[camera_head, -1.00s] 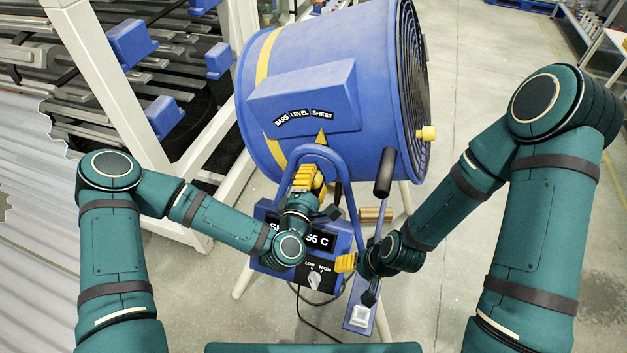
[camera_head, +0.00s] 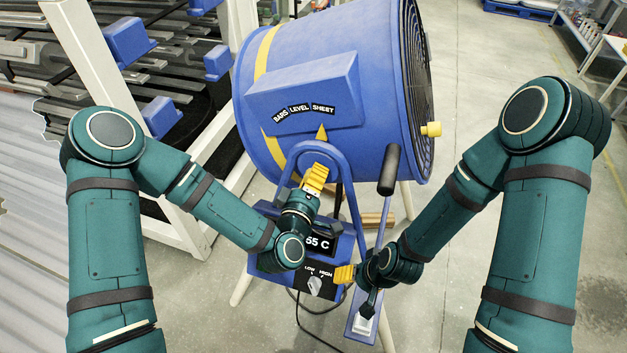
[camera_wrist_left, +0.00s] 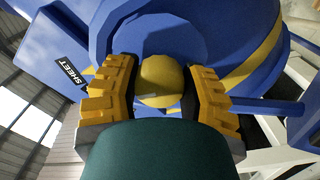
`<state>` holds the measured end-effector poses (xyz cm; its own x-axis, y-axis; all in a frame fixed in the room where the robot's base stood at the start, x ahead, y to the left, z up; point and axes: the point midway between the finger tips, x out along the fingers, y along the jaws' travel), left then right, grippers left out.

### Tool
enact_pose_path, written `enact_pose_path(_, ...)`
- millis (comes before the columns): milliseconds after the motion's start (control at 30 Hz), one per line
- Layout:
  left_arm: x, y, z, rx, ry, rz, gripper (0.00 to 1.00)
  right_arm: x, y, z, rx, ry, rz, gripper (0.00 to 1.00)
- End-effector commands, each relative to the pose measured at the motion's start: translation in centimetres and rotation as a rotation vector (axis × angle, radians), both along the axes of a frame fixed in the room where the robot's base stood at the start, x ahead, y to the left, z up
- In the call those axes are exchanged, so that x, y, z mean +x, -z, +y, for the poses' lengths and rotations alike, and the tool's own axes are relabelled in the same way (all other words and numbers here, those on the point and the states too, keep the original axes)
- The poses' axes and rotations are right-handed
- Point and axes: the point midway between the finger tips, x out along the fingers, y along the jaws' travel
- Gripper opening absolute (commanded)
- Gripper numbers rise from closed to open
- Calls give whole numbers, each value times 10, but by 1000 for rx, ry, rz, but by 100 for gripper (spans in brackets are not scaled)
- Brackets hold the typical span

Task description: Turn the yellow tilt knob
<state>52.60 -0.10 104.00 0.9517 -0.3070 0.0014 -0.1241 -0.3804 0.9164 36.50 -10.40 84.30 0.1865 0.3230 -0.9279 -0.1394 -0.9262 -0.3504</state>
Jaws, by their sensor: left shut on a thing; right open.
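The yellow tilt knob (camera_wrist_left: 161,81) is a round yellow ball between the two yellow fingers of my left gripper in the left wrist view. My left gripper (camera_head: 316,176) is shut on it at the blue bracket on the side of the blue drum heater (camera_head: 370,60); the knob is mostly hidden by the fingers in the head view. A yellow pointer (camera_head: 321,132) stands above it under a label strip reading BARS, LEVEL, SHEET (camera_head: 304,109). My right gripper (camera_head: 345,274) is open, at the right side of the control box, with nothing visible in it.
The control box (camera_head: 264,262) shows 55 C and a LOW/HIGH switch (camera_head: 315,284). A lever with a black handle (camera_head: 389,170) rises beside my right gripper. Racks with bars stand left, corrugated sheet (camera_head: 30,215) lies far left. Open floor lies right.

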Motion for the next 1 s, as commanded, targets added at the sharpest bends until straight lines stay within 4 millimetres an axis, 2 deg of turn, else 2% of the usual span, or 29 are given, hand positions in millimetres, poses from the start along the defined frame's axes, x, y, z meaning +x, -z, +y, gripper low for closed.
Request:
enact_pose_path(633, -1, -1, -2, 50, 6, -18, 7, 0, 4, 0, -1, -1, 0, 66)
enact_pose_path(667, -1, -1, -2, 49, 6, -18, 52, 0, 4, 0, -1, -1, 0, 66)
enact_pose_path(733, -1, -1, -2, 49, 6, -17, 77, 0, 4, 0, -1, -1, 0, 66)
enact_pose_path(1000, 0, 0, -1, 50, 3, -16, 77, 0, 4, 0, 0, -1, 0, 66)
